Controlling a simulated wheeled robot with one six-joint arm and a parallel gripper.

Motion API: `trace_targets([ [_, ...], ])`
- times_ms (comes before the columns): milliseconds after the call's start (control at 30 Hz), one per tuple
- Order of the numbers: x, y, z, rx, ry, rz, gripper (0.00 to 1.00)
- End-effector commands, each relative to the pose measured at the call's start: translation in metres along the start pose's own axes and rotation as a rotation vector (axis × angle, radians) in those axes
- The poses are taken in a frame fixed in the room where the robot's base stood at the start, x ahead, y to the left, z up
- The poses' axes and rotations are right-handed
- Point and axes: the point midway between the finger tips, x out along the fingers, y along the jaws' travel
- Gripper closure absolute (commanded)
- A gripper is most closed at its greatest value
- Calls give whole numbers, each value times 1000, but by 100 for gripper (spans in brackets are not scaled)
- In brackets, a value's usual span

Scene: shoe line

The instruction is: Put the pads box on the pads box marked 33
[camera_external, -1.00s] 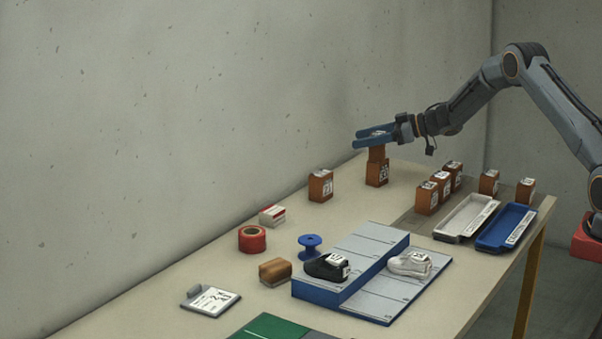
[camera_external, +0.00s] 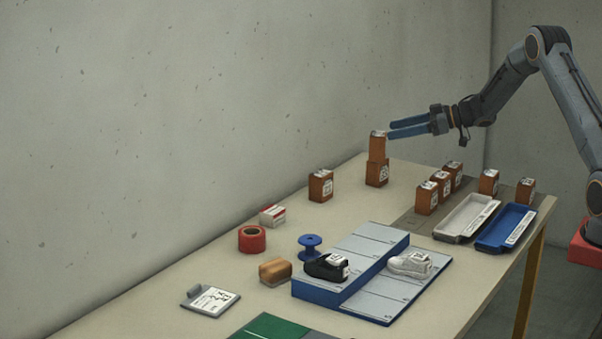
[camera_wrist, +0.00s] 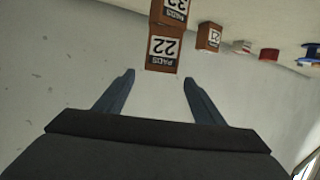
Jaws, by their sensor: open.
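A brown pads box (camera_external: 377,146) stands upright on top of another brown pads box (camera_external: 376,174) near the table's back edge. In the wrist view the upper box (camera_wrist: 164,50) carries a label reading 22 and the lower box (camera_wrist: 170,10) one reading 33, both upside down in the picture. The upper box rests on the lower one. My gripper (camera_external: 390,129) is open and empty, just right of the upper box. In the wrist view its fingers (camera_wrist: 158,85) are spread apart, with the stack beyond their tips.
Another brown box (camera_external: 320,186) stands left of the stack. Several brown boxes (camera_external: 427,198) stand to the right, near a white tray (camera_external: 450,232) and a blue tray (camera_external: 487,242). A blue step (camera_external: 318,290) bears shoes. The table around the stack is clear.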

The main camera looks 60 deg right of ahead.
Motion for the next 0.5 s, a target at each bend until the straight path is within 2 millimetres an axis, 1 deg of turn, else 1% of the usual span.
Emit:
trace_targets([
  [33, -6, 0, 1, 1, -1, 1, 37],
  [100, -12, 0, 0, 0, 0, 1, 37],
  [300, -17, -1, 0, 1, -1, 1, 37],
  [400, -10, -6, -7, -3, -5, 27, 37],
  [467, -1, -13, -16, -6, -15, 66, 37],
  [500, 6, -20, -22, -7, -28, 104, 37],
])
